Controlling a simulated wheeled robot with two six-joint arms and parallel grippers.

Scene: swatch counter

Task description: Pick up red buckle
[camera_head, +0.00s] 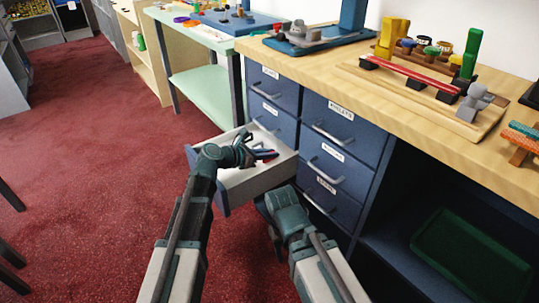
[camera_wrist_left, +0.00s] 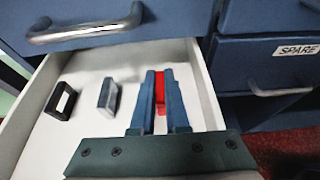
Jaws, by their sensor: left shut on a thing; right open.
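The red buckle (camera_wrist_left: 160,90) is between the blue fingers of my left gripper (camera_wrist_left: 161,76), over the open drawer in the left wrist view. My left gripper (camera_head: 266,155) is shut on it and also shows over the drawer in the head view. There the buckle is mostly hidden by the gripper. Whether the buckle still touches the drawer floor, I cannot tell. My right gripper (camera_head: 266,206) is low in front of the drawer cabinet, open, with its fingers mostly hidden.
The open drawer (camera_head: 249,184) has a white inside. A black buckle (camera_wrist_left: 50,115) and a grey buckle (camera_wrist_left: 108,107) lie in it, left of my fingers. Closed blue drawers (camera_head: 339,127) with metal handles surround it. A wooden counter (camera_head: 330,90) is above; red carpet (camera_head: 90,150) lies free at left.

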